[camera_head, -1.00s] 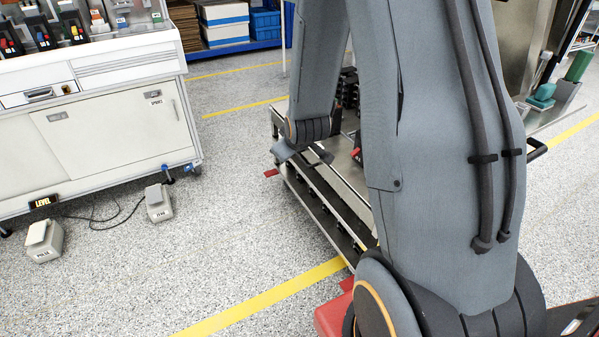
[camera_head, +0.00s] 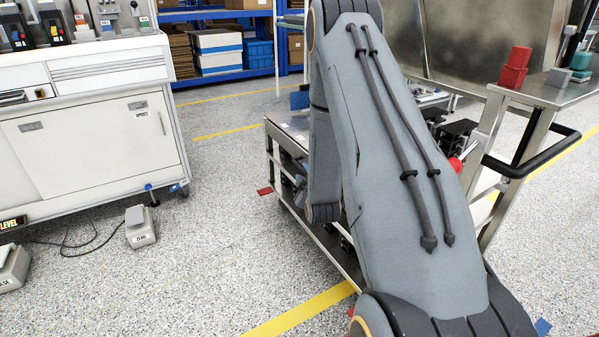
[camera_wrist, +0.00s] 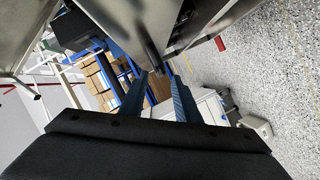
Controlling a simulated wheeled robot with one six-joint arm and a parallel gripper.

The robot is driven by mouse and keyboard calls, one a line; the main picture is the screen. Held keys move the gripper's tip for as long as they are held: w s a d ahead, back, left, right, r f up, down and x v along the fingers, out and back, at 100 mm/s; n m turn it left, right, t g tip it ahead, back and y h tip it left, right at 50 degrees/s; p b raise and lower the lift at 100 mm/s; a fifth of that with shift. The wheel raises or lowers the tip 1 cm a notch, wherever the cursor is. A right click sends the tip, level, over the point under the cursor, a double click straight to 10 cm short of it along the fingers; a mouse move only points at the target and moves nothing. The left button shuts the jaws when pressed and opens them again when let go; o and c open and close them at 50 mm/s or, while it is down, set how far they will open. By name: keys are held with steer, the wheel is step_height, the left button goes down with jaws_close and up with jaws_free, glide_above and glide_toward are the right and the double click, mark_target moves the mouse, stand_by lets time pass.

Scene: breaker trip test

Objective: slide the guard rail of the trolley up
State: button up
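The trolley (camera_head: 352,275) is a metal cart with a low deck and a raised end at the right. My arm covers much of it. A metal bar (camera_head: 285,140) runs along its left side, but I cannot tell whether it is the guard rail. In the wrist view my gripper (camera_wrist: 158,72) shows two blue fingers, apart. A dark bar end (camera_wrist: 152,55) and metal surfaces lie at or just beyond the fingertips; contact is not clear.
A black push handle (camera_head: 530,160) sticks out at the trolley's right end. A red block (camera_head: 515,67) stands on its upper shelf. A white bench cabinet (camera_head: 95,140) stands at left, with a pedal box (camera_head: 140,228) on the floor.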

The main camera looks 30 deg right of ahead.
mark_target(301, 169)
steer(key=b+x, duration=0.1)
steer(key=x, duration=0.5)
steer(key=shift+w, duration=0.1)
jaws_close()
